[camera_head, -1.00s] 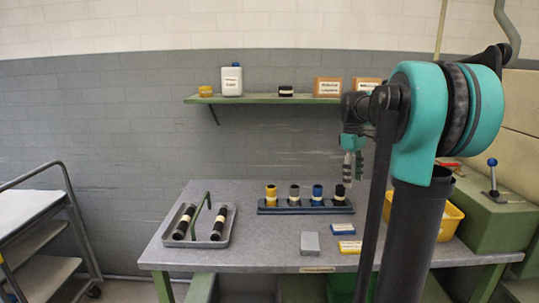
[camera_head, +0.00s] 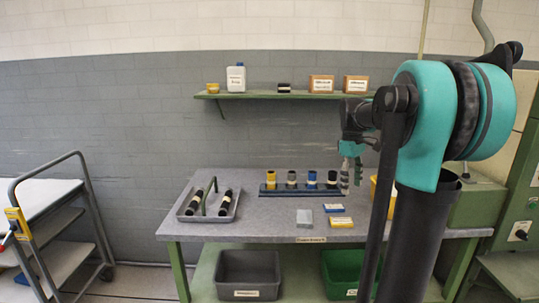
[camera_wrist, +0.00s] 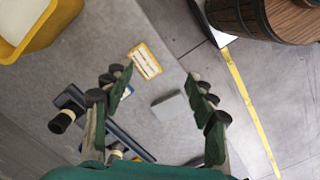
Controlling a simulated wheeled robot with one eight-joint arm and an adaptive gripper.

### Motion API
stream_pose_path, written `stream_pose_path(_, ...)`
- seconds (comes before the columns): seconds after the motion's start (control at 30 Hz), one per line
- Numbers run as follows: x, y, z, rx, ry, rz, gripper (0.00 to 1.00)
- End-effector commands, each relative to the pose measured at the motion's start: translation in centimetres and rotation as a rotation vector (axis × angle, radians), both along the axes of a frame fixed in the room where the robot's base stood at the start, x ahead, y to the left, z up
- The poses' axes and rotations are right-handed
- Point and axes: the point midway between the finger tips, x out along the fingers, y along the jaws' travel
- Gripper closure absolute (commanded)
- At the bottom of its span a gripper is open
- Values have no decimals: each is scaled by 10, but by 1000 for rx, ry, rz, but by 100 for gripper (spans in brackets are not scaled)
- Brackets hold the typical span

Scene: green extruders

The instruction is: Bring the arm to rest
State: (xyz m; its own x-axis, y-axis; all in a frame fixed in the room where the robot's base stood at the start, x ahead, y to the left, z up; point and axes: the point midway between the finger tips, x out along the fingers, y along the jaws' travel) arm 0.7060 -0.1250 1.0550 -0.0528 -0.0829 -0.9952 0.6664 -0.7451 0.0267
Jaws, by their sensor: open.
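My gripper (camera_head: 351,172) is raised above the right part of the grey workbench (camera_head: 265,220) in the head view. In the wrist view its two green fingers (camera_wrist: 158,95) are spread apart with nothing between them in their grip. Below and beyond them lie a grey block (camera_wrist: 172,107) and a yellow-edged label card (camera_wrist: 145,62) on the bench. My arm stands folded at the right of the head view and hides part of the bench.
A blue rack (camera_head: 300,190) with several coloured cylinders stands on the bench, left of my gripper. A grey tray (camera_head: 209,214) with two black cylinders is further left. A yellow bin (camera_wrist: 17,52) lies near. A cart (camera_head: 48,205) stands at the left.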

Motion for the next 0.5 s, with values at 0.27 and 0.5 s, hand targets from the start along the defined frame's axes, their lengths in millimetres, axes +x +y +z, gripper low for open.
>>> stream_pose_path(0.27,-26,17,-37,5,-75,-105,43)
stream_pose_path(0.5,-71,39,-91,30,-183,-266,43)
